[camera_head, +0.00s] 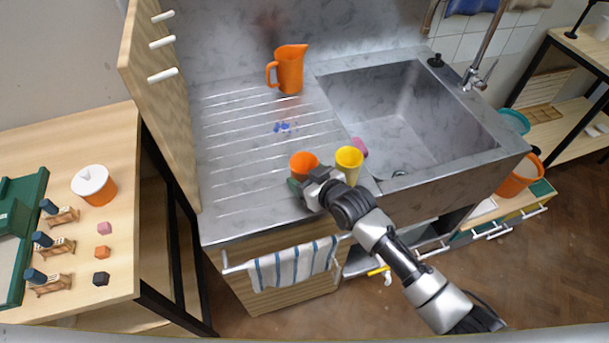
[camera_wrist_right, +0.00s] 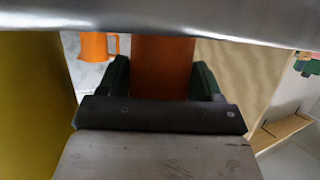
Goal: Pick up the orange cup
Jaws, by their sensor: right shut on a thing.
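The orange cup (camera_head: 303,163) stands near the front edge of the ribbed metal drainboard (camera_head: 240,150). My right gripper (camera_head: 300,183) is at the cup's near side, with its fingers shut on it. In the right wrist view the orange cup (camera_wrist_right: 163,68) fills the space between the two dark green fingers of my right gripper (camera_wrist_right: 164,80). I cannot tell whether the cup is lifted clear of the drainboard. My left gripper is not in view.
A yellow cup (camera_head: 349,165) stands close to the right of the gripper. An orange jug (camera_head: 288,70) stands at the back. A striped towel (camera_head: 295,264) hangs in front. The drainboard's left part is mostly clear.

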